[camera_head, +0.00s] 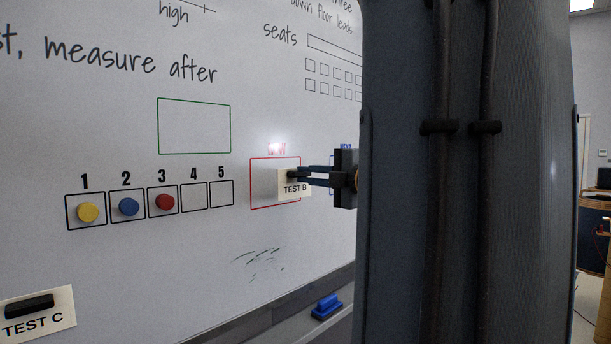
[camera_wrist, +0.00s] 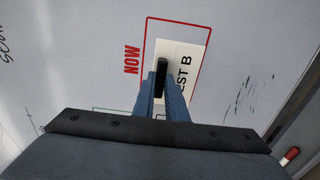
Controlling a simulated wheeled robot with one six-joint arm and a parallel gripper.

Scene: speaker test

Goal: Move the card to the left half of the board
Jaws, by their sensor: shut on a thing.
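The card, white and marked TEST B (camera_head: 295,189), is at the red-outlined box (camera_head: 262,208) on the whiteboard (camera_head: 120,270). It covers the right part of that box in the head view. My gripper (camera_head: 296,174) is shut on the black handle on the card's face. In the wrist view the card (camera_wrist: 184,75) lies within the red outline, which is labelled in red, and my gripper (camera_wrist: 162,88) has its two fingers on either side of the black handle (camera_wrist: 161,75). I cannot tell whether the card touches the board.
Another card, TEST C (camera_head: 45,322), is at the lower left. Numbered boxes hold yellow (camera_head: 88,212), blue (camera_head: 129,206) and red (camera_head: 165,202) magnets. An empty green box (camera_head: 194,127) is above. A blue eraser (camera_head: 327,306) lies on the ledge. My arm hides the board's right side.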

